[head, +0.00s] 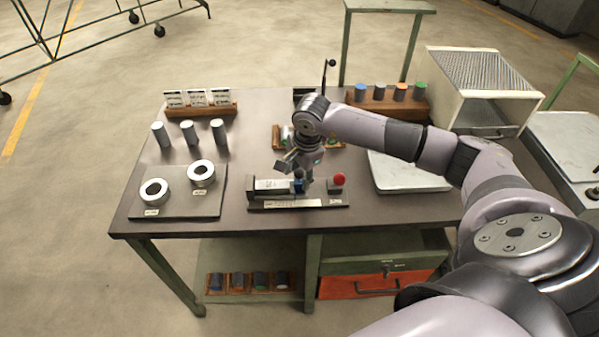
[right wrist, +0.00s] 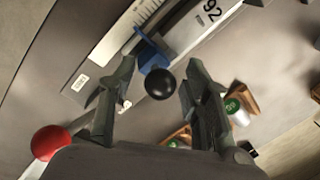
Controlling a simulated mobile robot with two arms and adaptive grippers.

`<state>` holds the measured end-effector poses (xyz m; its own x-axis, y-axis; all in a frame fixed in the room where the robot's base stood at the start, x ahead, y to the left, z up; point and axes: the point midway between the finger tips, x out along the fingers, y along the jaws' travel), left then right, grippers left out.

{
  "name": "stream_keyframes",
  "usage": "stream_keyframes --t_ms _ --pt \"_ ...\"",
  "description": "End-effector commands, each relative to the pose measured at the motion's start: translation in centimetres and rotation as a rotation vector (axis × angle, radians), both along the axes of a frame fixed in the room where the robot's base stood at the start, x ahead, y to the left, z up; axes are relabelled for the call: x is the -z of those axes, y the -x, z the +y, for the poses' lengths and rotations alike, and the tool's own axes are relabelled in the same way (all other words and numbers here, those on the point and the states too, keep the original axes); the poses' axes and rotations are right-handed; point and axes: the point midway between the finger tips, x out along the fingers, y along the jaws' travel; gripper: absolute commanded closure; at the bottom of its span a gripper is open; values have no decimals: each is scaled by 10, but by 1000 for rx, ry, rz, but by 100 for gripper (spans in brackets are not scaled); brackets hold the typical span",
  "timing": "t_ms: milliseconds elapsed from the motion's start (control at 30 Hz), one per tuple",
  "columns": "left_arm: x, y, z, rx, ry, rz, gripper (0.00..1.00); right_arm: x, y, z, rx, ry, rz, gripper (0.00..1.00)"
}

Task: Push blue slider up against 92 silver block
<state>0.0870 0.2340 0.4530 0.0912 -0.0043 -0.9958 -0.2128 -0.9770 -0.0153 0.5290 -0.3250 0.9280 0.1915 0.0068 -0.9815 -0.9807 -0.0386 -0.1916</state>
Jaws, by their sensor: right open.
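The measuring fixture (head: 300,204) lies near the front edge of the table. The silver block (head: 270,185) sits on it and shows the number 92 in the right wrist view (right wrist: 205,20). The blue slider (head: 299,186) is at the block's right end; in the right wrist view the slider (right wrist: 150,50) carries a black ball knob (right wrist: 160,83). I cannot tell whether slider and block touch. My right gripper (head: 300,172) is open above the slider. In the right wrist view its fingers (right wrist: 157,70) stand on either side of the black knob. My left gripper is not in view.
A red ball knob (head: 339,179) stands at the fixture's right end. A grey plate with two rings (head: 202,173) lies to the left, a pale tray (head: 405,175) to the right. A wooden rack (head: 335,143) with small cylinders is just behind my gripper.

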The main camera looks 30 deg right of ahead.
Motion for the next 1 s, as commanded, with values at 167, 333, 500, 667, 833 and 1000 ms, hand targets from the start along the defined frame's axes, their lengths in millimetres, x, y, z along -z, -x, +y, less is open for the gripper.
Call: stream_keyframes --t_ms 167,333,500,667,833,1000 --pt "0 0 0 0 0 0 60 0 0 0 0 0 0 60" --pt "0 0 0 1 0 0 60 0 0 0 0 -1 -1 71" --pt "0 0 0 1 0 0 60 -1 -1 0 1 0 -3 83" --pt "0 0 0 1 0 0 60 -2 -2 -1 1 0 -7 93" --pt "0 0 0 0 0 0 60 -3 -3 -1 2 0 -10 100" --pt "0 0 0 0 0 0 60 -4 -4 -1 2 1 -13 100"
